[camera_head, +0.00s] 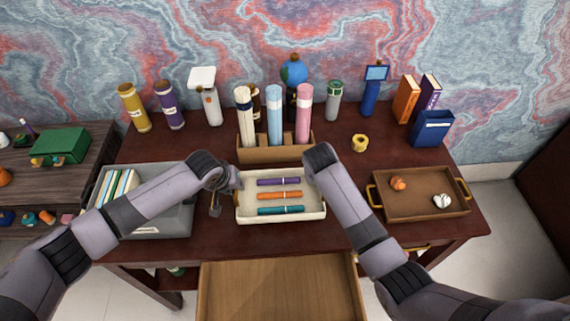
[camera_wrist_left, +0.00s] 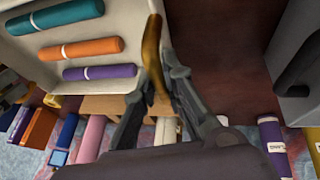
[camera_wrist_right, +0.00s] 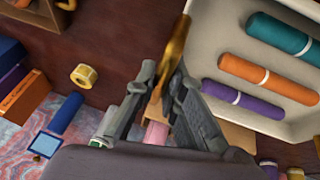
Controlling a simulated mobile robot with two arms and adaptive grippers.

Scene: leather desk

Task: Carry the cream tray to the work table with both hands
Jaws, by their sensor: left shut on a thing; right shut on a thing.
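The cream tray (camera_head: 280,218) sits at the middle front of the dark red-brown desk (camera_head: 345,238). It holds a purple roll (camera_head: 278,182), an orange roll (camera_head: 280,196) and a teal roll (camera_head: 281,210). My left gripper (camera_head: 232,188) is at the tray's left end; in the left wrist view it (camera_wrist_left: 158,88) is shut on a gold handle (camera_wrist_left: 151,45). My right gripper (camera_wrist_right: 163,88) is shut on the other gold handle (camera_wrist_right: 177,45) in the right wrist view. In the head view my right arm hides that grip. I cannot tell whether the tray touches the desk.
A brown tray (camera_head: 420,207) with two small objects stands to the right. A grey tray (camera_head: 168,222) is close on the left. A wooden holder (camera_head: 274,150) with upright rolls is just behind. An open drawer (camera_head: 280,290) juts out in front. A side table (camera_head: 70,180) stands far left.

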